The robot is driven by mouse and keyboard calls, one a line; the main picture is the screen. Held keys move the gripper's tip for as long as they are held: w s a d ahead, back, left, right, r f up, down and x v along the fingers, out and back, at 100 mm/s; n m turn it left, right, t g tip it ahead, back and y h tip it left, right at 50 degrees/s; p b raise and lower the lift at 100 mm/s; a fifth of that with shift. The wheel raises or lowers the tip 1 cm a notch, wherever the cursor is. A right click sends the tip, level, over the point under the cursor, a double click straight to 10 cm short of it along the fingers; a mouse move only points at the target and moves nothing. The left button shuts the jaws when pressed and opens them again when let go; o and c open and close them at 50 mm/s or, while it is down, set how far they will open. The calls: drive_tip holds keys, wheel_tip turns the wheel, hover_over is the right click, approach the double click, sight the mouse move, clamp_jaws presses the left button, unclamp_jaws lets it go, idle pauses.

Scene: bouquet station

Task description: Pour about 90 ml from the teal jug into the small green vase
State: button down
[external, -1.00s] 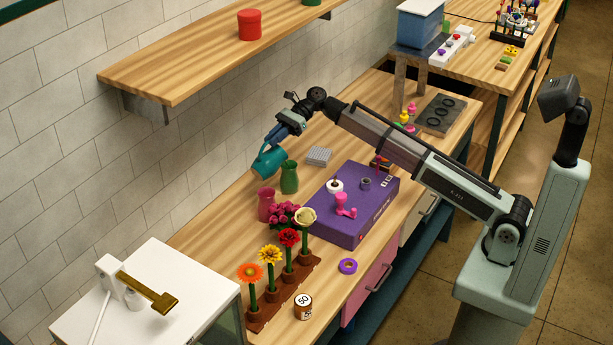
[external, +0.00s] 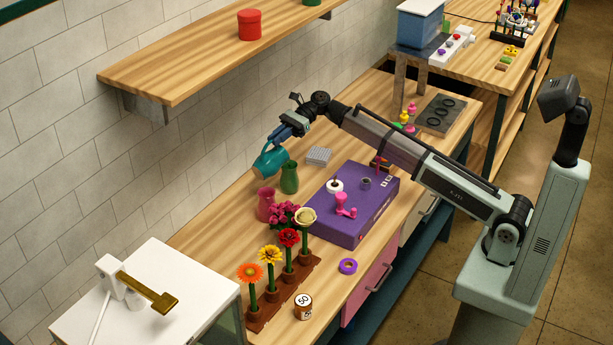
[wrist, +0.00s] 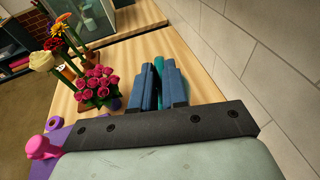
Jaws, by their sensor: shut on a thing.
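The teal jug (external: 270,161) is held tilted in my gripper (external: 283,134), its spout end down toward the left, close to the small green vase. My gripper is shut on the jug; the blue fingers also show in the wrist view (wrist: 158,88), with a strip of teal between them. The small green vase (external: 289,178) stands upright on the table just right of and below the jug. I cannot see any stream of water or the level inside the vase.
A pink vase (external: 266,204) stands just in front of the green vase. A flower rack (external: 285,292) with several flowers is nearer the front. A purple box (external: 350,210) is to the right, and a grey block (external: 318,156) lies behind. The tiled wall is close on the left.

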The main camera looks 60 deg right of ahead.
sight(265, 147)
drive_tip(key=shift+d, duration=0.1)
drive_tip(key=shift+w+a+r+h, duration=0.15)
drive_tip(key=shift+a+r+h, duration=0.1)
drive_tip(key=shift+a, duration=0.25)
drive_tip(key=shift+w+a+r+h, duration=0.1)
drive_tip(key=shift+a+r+h, duration=0.1)
drive_tip(key=shift+a, duration=0.25)
drive_tip(key=shift+a+h, duration=0.3)
drive_tip(key=shift+h, duration=0.15)
drive_tip(key=shift+w+a+r+g+h, duration=0.15)
drive_tip(key=shift+a+r+g+h, duration=0.15)
drive_tip(key=shift+a+h, duration=0.25)
drive_tip(key=shift+w+a+r+g+h, duration=0.2)
drive_tip(key=shift+a+r+h, duration=0.15)
drive_tip(key=shift+a+h, duration=0.2)
drive_tip(key=shift+a+f+h+b, duration=0.3)
drive_tip(key=shift+a+f+h, duration=0.3)
drive_tip(key=shift+h, duration=0.3)
drive_tip(key=shift+d, duration=0.1)
